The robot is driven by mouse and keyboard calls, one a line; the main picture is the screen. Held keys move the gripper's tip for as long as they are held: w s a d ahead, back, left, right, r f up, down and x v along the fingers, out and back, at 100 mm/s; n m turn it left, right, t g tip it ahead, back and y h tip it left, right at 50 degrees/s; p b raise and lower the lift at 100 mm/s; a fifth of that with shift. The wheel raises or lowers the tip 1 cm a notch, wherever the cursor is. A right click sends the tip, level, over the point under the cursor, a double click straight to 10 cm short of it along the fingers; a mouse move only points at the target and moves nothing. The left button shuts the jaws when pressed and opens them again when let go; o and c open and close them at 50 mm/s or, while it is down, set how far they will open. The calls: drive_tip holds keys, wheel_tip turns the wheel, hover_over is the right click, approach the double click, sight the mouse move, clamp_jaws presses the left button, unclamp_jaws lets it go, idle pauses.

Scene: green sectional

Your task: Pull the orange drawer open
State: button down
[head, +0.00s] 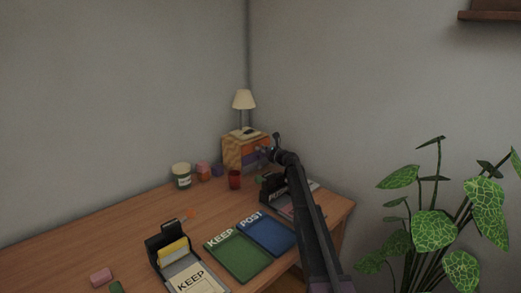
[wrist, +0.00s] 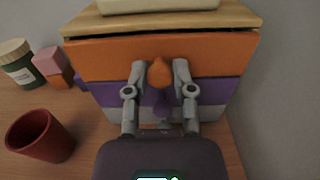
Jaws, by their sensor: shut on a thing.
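The orange drawer (wrist: 105,58) is the top drawer of a small wooden chest, above a purple one, in the wrist view. A dark gap shows along its top edge under the chest's top. My gripper (wrist: 160,74) is shut on its round orange knob (wrist: 160,72), one finger on each side. In the head view the chest (head: 236,152) stands in the desk's back corner, and my gripper (head: 266,153) is at its front. The arm hides part of the drawer fronts there.
A red cup (head: 234,180) stands close to the chest's front left. A jar (head: 181,176) and several blocks (head: 203,173) are left of it. A lamp (head: 243,100) stands on top.

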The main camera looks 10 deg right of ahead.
drive_tip(key=v, duration=1)
drive_tip(key=shift+c, duration=2.4)
unclamp_jaws()
drive_tip(key=shift+s, duration=0.1)
drive_tip(key=v, duration=1.2)
drive_tip(key=shift+r, duration=0.2)
